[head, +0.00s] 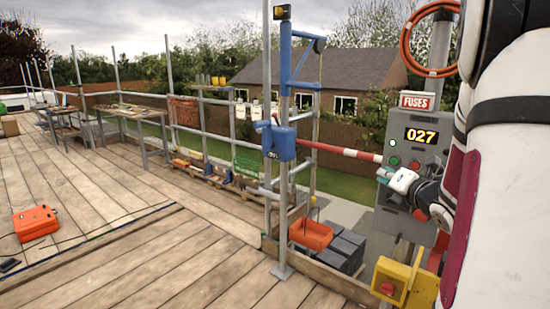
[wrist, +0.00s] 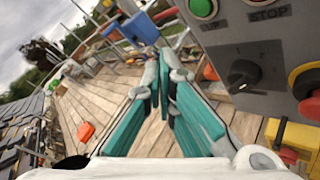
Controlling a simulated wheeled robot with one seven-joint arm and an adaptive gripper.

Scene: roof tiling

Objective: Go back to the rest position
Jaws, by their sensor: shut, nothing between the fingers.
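My gripper (wrist: 158,68) shows in the wrist view with its two teal-padded fingers drawn together at the tips, shut and empty. The box carries a lit 027 display and a FUSES sign. In the wrist view the box (wrist: 240,50) is to the right of the fingers, with a green button (wrist: 203,8), a black rotary knob (wrist: 244,74) and a red knob (wrist: 308,90). The fingers look apart from it.
A blue hoist post (head: 283,140) with a red-white barrier bar (head: 345,152) stands left of the box. An orange crate (head: 312,234) and dark tiles (head: 345,252) are below. An orange case (head: 35,222) lies on the open plank deck (head: 130,235).

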